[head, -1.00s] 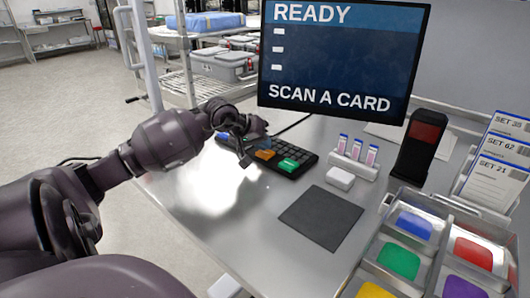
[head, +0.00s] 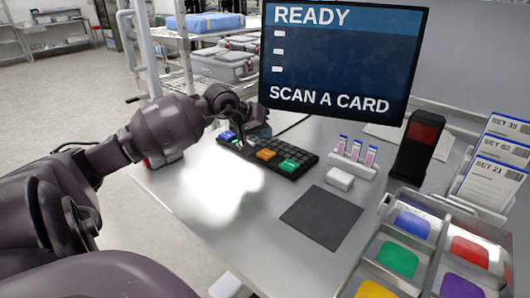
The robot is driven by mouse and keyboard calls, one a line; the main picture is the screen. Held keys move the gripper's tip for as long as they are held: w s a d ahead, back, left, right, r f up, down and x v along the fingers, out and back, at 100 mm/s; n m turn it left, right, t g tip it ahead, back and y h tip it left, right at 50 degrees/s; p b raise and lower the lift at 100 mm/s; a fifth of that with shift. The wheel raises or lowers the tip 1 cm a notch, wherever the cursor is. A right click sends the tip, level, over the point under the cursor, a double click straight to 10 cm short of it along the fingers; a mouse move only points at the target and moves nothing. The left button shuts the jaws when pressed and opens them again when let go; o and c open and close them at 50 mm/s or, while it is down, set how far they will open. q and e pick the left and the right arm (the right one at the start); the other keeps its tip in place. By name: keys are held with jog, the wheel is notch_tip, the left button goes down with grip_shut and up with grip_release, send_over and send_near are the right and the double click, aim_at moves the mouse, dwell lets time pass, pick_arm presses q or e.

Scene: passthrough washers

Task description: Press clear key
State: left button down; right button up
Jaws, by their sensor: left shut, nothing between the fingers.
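A black keyboard (head: 301,155) lies on the metal table under the screen. It has a blue key (head: 228,135) at its left, an orange key (head: 266,154) in the middle and a green key (head: 289,165) near the right. Their labels are too small to read, so I cannot tell which one is clear. My left gripper (head: 242,144) is shut and empty at the keyboard's left part, between the blue and orange keys. It hides some keys; I cannot tell whether it touches them. My right gripper is not in view.
The screen (head: 340,55) reads "READY" and "SCAN A CARD". A dark mat (head: 321,217), a white block (head: 340,178), a vial rack (head: 353,167) and a black scanner (head: 417,148) stand right of the keyboard. Bins of coloured items (head: 437,222) fill the front right.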

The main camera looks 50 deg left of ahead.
pick_arm(q)
jog(key=shift+r, duration=1.15)
